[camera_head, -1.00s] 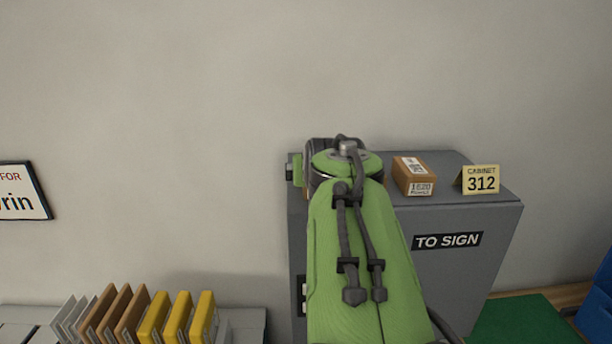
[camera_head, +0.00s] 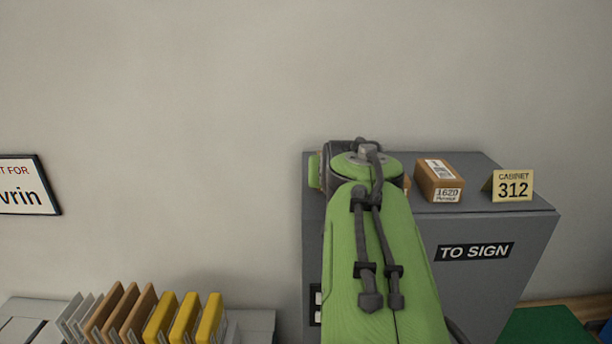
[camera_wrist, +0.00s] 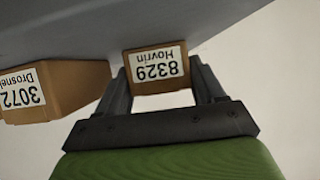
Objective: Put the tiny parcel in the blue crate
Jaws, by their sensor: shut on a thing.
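A small brown parcel (camera_wrist: 156,72) with a white label reading "8329 Hovrin" sits between the fingers of my gripper (camera_wrist: 162,82) in the wrist view. The gripper is shut on it, beside a grey surface; I cannot tell if the parcel touches that surface. In the head view, my green arm hides the gripper and nearly all of what it holds, in front of the grey cabinet (camera_head: 480,285). Only a sliver of blue (camera_head: 607,331), perhaps the blue crate, shows at the lower right edge of the head view.
A brown parcel labelled 1620 (camera_head: 438,180) and a "CABINET 312" sign (camera_head: 513,186) stand on the cabinet top. In the wrist view a parcel labelled 3072 (camera_wrist: 60,88) is close left of the gripper. Several upright folders (camera_head: 160,318) are lower left; a green mat (camera_head: 545,326) lies lower right.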

